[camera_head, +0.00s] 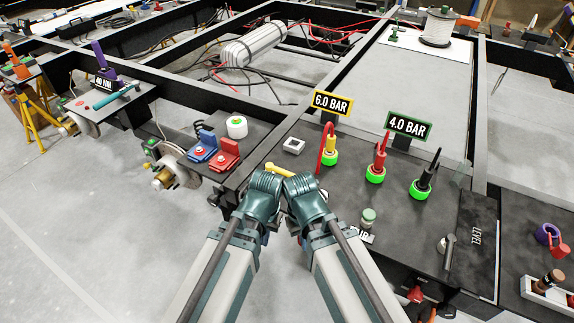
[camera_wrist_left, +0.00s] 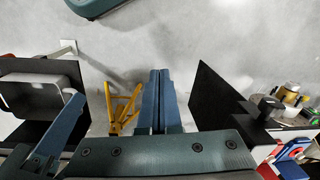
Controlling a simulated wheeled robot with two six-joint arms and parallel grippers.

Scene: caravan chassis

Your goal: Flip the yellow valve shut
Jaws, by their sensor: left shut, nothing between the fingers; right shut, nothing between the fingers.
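A yellow lever-like piece (camera_head: 280,169), which looks like the yellow valve, shows just beyond my grippers at the front edge of the dark worktop. Its lower part is hidden by my wrists, so I cannot tell its full position. My left gripper (camera_head: 264,184) and right gripper (camera_head: 300,186) are side by side, close together, in front of it. Their fingertips are hidden in the head view. In the left wrist view the left gripper's fingers (camera_wrist_left: 157,100) are pressed together with nothing between them. I cannot tell whether either gripper touches the lever.
Yellow (camera_head: 330,152), red (camera_head: 377,165) and black (camera_head: 424,182) fittings stand on green rings to the right. Signs read 6.0 BAR (camera_head: 331,103) and 4.0 BAR (camera_head: 408,126). Blue (camera_head: 204,146) and red (camera_head: 225,155) blocks sit left. Open floor (camera_head: 90,220) lies further left.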

